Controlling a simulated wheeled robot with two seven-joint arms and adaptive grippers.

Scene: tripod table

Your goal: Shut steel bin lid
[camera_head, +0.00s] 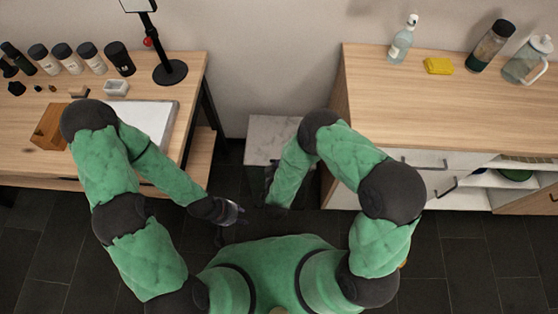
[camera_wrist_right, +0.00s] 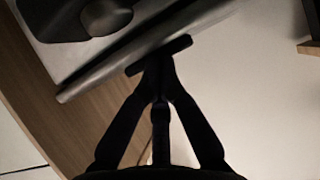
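The steel bin (camera_head: 268,130) shows as a mottled grey, square-edged shape against the wall, between the wooden table and the cabinet. My right arm covers part of it, and I cannot tell how far its lid is open. My right gripper (camera_head: 270,188) hangs in front of it. In the right wrist view the fingers of my right gripper (camera_wrist_right: 160,58) meet at the tips, beside the edge of a grey panel (camera_wrist_right: 90,80), apparently the bin's; contact is unclear. My left gripper (camera_head: 232,222) is apart from the bin, low on the left, with its fingers spread and empty.
The wooden table (camera_head: 190,75) at left holds several jars, a wooden block (camera_head: 50,127), a white tray (camera_head: 160,120) and a black stand (camera_head: 170,72). The cabinet (camera_head: 380,110) at right carries a spray bottle (camera_head: 402,42), a yellow sponge (camera_head: 438,66), a tumbler (camera_head: 490,47) and a jug (camera_head: 527,62).

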